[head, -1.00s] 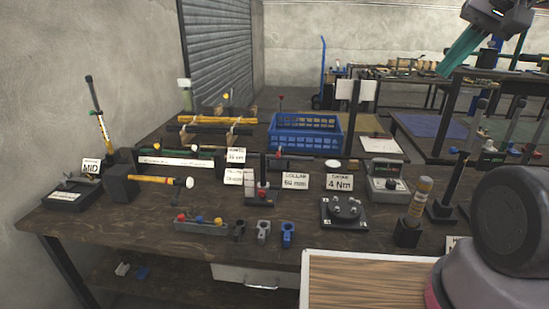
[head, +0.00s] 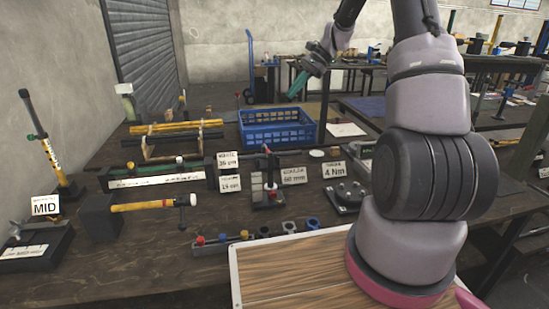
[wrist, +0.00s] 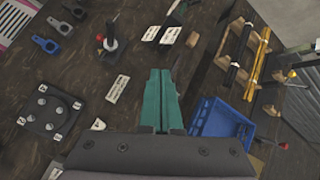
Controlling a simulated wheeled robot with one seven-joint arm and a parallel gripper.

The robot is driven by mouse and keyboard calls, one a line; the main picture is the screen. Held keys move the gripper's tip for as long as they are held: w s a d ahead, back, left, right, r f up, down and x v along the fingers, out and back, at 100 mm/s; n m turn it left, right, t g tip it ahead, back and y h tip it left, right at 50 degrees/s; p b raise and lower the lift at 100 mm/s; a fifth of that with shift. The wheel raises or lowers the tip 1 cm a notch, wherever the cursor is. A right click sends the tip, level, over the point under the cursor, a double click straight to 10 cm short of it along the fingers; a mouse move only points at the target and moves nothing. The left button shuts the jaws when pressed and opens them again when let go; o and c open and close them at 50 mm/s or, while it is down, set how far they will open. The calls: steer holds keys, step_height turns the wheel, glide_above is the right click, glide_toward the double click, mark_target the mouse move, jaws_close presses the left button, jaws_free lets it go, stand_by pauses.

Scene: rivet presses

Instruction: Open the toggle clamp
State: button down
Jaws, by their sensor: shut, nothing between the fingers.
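The likely toggle clamp (head: 268,190) is a small grey and red fixture with an upright black handle, at the middle of the workbench in the head view. Its dark handle and red part (wrist: 111,44) show at the upper left of the wrist view. My gripper (head: 296,92) has teal fingers and hangs high above the back of the bench, well apart from the clamp. In the wrist view its fingers (wrist: 160,76) lie together with nothing between them. The clamp's jaw is too small to read.
Label cards (head: 294,176) stand beside the clamp. A blue crate (head: 277,133) is behind it. A bolted plate (head: 345,197) is at right. A wooden board (head: 290,265) lies in front.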

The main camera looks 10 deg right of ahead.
steer(key=w+d+f+m+y, duration=0.25)
steer(key=w+f, duration=0.25)
steer(key=f, duration=0.7)
steer(key=m+y, duration=0.4)
glide_toward(267, 150)
steer(key=d+f, duration=0.1)
steer(key=s+d+f, duration=0.1)
steer(key=shift+s+d+f+h, duration=0.1)
steer(key=shift+d+f+h, duration=0.05)
steer(key=shift+d+h, duration=0.15)
steer(key=shift+a+f, duration=0.15)
steer(key=shift+a, duration=0.15)
steer(key=x, duration=0.9)
steer(key=shift+r, duration=0.35)
